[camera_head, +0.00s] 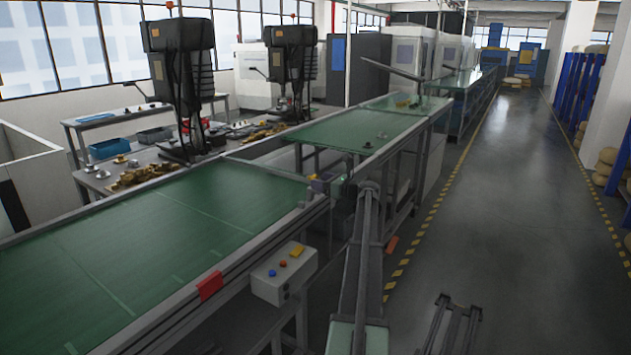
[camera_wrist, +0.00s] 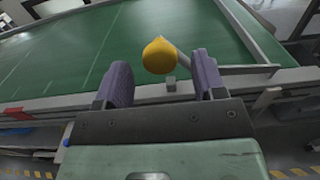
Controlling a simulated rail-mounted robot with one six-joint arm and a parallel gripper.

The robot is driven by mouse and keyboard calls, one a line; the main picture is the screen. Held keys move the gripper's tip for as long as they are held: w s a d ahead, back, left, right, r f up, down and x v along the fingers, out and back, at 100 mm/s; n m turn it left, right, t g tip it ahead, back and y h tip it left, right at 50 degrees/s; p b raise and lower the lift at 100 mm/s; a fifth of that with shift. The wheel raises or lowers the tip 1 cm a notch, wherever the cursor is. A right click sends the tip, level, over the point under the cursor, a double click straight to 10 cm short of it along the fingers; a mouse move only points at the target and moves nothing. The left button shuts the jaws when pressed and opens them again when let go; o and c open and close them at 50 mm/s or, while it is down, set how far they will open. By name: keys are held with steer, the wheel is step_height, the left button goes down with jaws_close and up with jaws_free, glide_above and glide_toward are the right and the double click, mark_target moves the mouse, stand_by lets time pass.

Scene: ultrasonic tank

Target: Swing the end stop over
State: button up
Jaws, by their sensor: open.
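The end stop shows in the wrist view as a grey bar (camera_wrist: 245,70) with a rounded yellow knob (camera_wrist: 160,56) near its left end, by the rail of the green belt. My gripper (camera_wrist: 162,72) is open, its two purple fingers on either side of the knob in the picture. Contact with the knob cannot be told, and the right finger hides part of the bar. In the head view my gripper (camera_head: 335,185) is at the conveyor's near-side rail, where the end stop is too small and covered to make out.
A green conveyor belt (camera_head: 150,230) fills the left, with a second belt (camera_head: 350,130) beyond. A control box (camera_head: 284,273) with coloured buttons and a red block (camera_head: 210,286) are on the near side. A long grey bar (camera_head: 392,70) rises over the far belt.

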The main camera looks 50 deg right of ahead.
steer(key=shift+w+a, duration=0.1)
steer(key=shift+w, duration=1.35)
jaws_close()
steer(key=shift+a+f, duration=0.1)
